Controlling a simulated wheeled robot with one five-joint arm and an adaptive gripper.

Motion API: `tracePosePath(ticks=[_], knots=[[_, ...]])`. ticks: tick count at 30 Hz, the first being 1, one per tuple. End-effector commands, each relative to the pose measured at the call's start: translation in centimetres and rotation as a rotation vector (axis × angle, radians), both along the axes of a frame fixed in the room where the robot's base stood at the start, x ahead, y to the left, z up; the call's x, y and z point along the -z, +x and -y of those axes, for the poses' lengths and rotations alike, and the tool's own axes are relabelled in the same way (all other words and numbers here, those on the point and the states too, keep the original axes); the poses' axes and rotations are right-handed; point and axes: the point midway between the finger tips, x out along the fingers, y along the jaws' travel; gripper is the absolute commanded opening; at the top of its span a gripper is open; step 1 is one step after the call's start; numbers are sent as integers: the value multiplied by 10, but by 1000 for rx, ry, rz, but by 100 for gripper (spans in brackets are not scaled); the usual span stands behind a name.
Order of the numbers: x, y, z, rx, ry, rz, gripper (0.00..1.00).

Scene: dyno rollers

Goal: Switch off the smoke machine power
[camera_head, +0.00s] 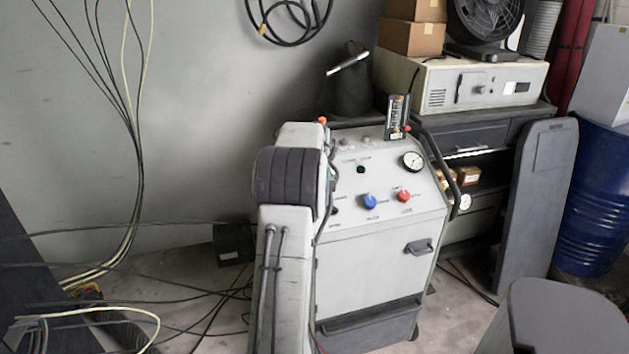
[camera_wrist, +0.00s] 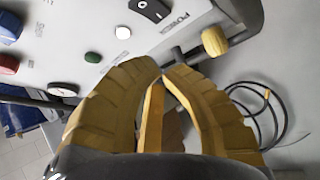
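The smoke machine (camera_head: 365,275) is a pale grey cabinet with a sloped control panel. My arm stands in front of its left side and hides part of the panel. In the wrist view the black rocker power switch (camera_wrist: 150,9) is at the top edge, partly cut off, beside the printed word POWER. Which side of it is pressed I cannot tell. My gripper (camera_wrist: 163,74) has ochre fingers whose tips come together, with nothing seen between them. The tips appear below the switch in the picture, near the panel edge. The gripper is hidden in the head view.
Near the switch are a white button (camera_wrist: 123,32), a green button (camera_wrist: 93,57) and a yellow knob (camera_wrist: 215,41). Blue (camera_head: 370,201) and red (camera_head: 403,196) knobs and a gauge (camera_head: 412,160) are on the panel. Cables (camera_head: 130,270) lie left; a blue barrel (camera_head: 595,200) stands right.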

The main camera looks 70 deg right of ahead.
Motion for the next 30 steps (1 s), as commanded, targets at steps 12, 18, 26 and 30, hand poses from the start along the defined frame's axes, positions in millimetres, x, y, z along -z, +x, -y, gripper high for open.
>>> tracePosePath(ticks=[12,18,26,30], knots=[[44,1,6,2,0,1,0],[48,4,6,-2,0,3,0],[48,4,6,-2,0,3,6],[48,4,6,-2,0,3,0]])
